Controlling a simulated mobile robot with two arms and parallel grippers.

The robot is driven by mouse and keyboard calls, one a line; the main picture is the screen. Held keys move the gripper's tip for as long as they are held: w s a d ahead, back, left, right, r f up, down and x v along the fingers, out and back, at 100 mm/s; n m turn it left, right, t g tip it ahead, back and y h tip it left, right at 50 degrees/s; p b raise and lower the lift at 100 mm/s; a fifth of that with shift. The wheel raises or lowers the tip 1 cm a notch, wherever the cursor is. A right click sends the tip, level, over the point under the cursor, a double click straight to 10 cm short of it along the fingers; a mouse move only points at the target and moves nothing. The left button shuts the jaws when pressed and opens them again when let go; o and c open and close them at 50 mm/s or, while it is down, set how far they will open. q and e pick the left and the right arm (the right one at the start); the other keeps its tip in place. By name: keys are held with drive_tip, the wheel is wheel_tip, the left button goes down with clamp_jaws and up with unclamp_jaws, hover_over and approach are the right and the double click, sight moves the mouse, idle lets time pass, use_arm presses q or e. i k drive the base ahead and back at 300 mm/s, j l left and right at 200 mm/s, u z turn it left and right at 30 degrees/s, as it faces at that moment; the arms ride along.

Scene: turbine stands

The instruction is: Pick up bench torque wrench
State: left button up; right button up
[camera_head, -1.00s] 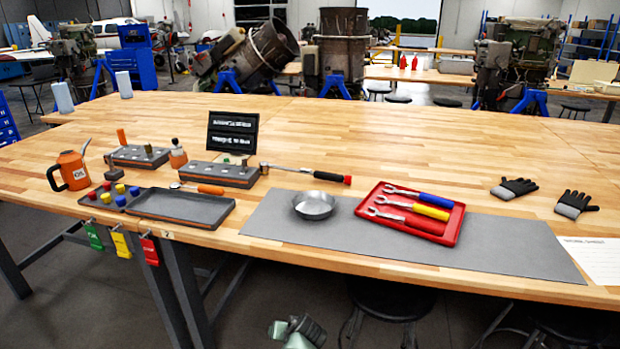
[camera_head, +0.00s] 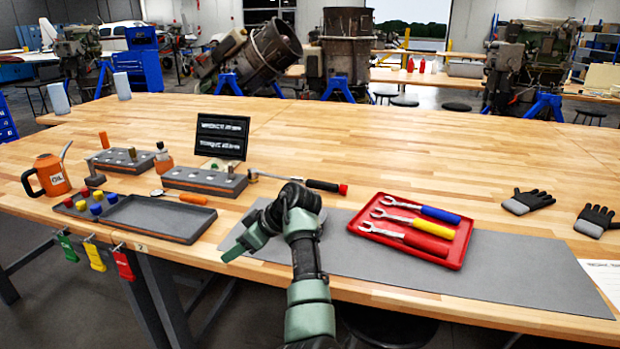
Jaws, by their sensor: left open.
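The bench torque wrench (camera_head: 325,186), with a metal shaft, black grip and red end, lies on the wooden table. Its head end is beside the grey socket block (camera_head: 204,181). My left gripper (camera_head: 238,240) is open and empty, near the table's front edge at the left end of the grey mat. It is nearer the camera than the wrench and apart from it. My left arm rises from the bottom of the picture and covers the spot around the metal bowl. My right gripper is not in view.
A red tray (camera_head: 454,259) with several wrenches lies on the grey mat (camera_head: 500,290). A grey tray (camera_head: 160,222), an orange oil can (camera_head: 50,175) and a black sign (camera_head: 222,137) are at the left. Gloves (camera_head: 528,201) lie at the right.

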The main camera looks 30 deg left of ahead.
sight(316, 184)
drive_tip(key=i, duration=1.4)
drive_tip(key=i+j, duration=0.15)
drive_tip(key=j, duration=0.2)
drive_tip(key=k+j, duration=0.1)
drive_tip(key=j, duration=0.2)
